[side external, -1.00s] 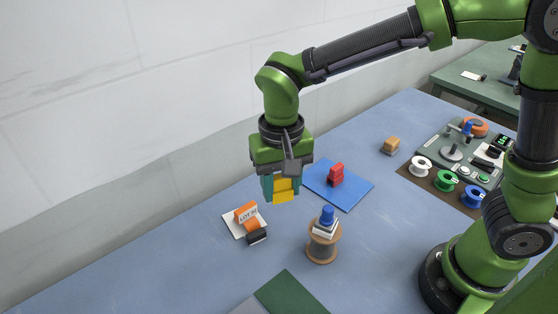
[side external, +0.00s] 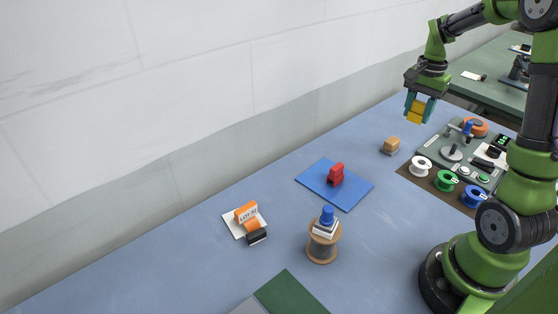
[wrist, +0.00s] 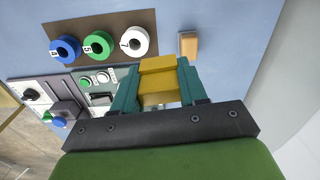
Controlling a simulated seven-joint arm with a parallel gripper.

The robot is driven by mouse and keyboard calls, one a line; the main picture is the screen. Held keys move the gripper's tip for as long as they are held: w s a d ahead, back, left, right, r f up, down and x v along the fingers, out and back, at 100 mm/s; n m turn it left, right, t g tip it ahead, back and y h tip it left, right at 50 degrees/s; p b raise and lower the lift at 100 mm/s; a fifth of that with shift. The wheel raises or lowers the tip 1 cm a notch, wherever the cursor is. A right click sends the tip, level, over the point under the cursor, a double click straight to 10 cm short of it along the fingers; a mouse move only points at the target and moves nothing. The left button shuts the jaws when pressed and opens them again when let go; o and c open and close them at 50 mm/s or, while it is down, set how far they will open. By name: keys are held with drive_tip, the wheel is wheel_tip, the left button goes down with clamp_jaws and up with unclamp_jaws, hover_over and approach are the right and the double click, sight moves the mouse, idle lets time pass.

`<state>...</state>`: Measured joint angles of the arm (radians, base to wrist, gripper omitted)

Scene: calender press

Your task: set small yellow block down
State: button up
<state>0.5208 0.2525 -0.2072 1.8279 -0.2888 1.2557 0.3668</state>
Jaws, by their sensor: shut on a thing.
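The small yellow block (side external: 415,117) is held between the teal fingers of my gripper (side external: 419,108), in the air over the far right part of the blue table. The wrist view shows the yellow block (wrist: 158,82) clasped by the two teal fingers of my gripper (wrist: 158,88). Its top part looks brighter than the part nearer the palm. The gripper is shut on it, and nothing touches the block from below in the side view.
A tan block (side external: 390,145) lies on the table near the gripper. The grey control panel (side external: 465,150) and white, green and blue spools (side external: 446,181) stand to the right. A blue mat (side external: 350,192) bears a red piece (side external: 336,174). A wooden spool (side external: 322,248) bears stacked pieces.

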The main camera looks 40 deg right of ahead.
drive_tip(key=s+d+m, duration=0.1)
drive_tip(key=s+d, duration=0.2)
drive_tip(key=d, duration=0.1)
drive_tip(key=f, duration=0.9)
drive_tip(key=shift+a+f, duration=0.2)
drive_tip(key=shift+f, duration=0.05)
hover_over(404, 133)
drive_tip(key=shift+f, duration=2.6)
drive_tip(key=shift+f, duration=0.1)
drive_tip(key=o, duration=1)
